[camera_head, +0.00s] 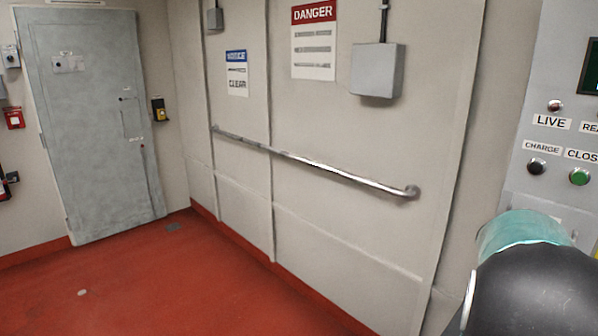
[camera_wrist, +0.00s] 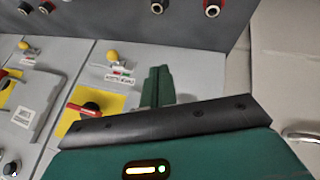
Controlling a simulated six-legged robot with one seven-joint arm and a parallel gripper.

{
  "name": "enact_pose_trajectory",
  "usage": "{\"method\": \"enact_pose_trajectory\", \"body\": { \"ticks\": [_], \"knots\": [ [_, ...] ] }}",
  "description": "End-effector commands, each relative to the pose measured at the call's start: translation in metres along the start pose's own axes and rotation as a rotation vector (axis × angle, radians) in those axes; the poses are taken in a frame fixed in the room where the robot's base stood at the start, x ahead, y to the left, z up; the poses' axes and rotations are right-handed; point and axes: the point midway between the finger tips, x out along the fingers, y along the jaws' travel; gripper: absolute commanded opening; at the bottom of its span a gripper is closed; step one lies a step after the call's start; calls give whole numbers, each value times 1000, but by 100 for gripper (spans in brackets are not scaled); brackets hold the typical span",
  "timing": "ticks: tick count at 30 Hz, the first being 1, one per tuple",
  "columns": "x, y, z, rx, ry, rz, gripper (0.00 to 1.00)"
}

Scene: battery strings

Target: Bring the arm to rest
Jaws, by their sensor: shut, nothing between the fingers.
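My gripper (camera_wrist: 157,80) shows in the wrist view as dark green fingers pressed together, shut and empty. Its tips point toward the upper edge of a light grey panel, and I cannot tell the gap between them. In the head view, part of my arm (camera_head: 535,290), teal and black, fills the lower right corner in front of the control panel. The gripper itself does not show in the head view.
The wrist view shows a yellow plate (camera_wrist: 75,112) with a red and black knob, and terminals (camera_wrist: 212,9) above. The head view shows a control panel (camera_head: 520,180), a wall handrail (camera_head: 320,165), a closed grey door (camera_head: 95,130) and open red floor (camera_head: 190,285).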

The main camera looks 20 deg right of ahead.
Motion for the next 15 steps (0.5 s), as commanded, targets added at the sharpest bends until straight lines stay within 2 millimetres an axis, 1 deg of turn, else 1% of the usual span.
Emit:
{"method": "enact_pose_trajectory", "body": {
  "ticks": [1, 2, 3, 5, 6, 8, 9, 11, 12, 14, 15],
  "knots": [
    [-25, -20, 8, -25, 12, -55, 0],
    [-39, -32, 14, -42, 16, -88, 0],
    [-58, -47, 24, -67, 22, -133, 0],
    [-86, -68, 40, -109, 29, -197, 0],
    [-104, -81, 52, -137, 35, -239, 0],
    [-130, -99, 71, -184, 45, -301, 0],
    [-148, -109, 85, -216, 51, -341, 0],
    [-173, -124, 107, -267, 62, -401, 0],
    [-189, -132, 123, -304, 69, -439, 0],
    [-211, -143, 147, -358, 80, -494, 0],
    [-226, -148, 164, -397, 90, -531, 0]
  ]
}}
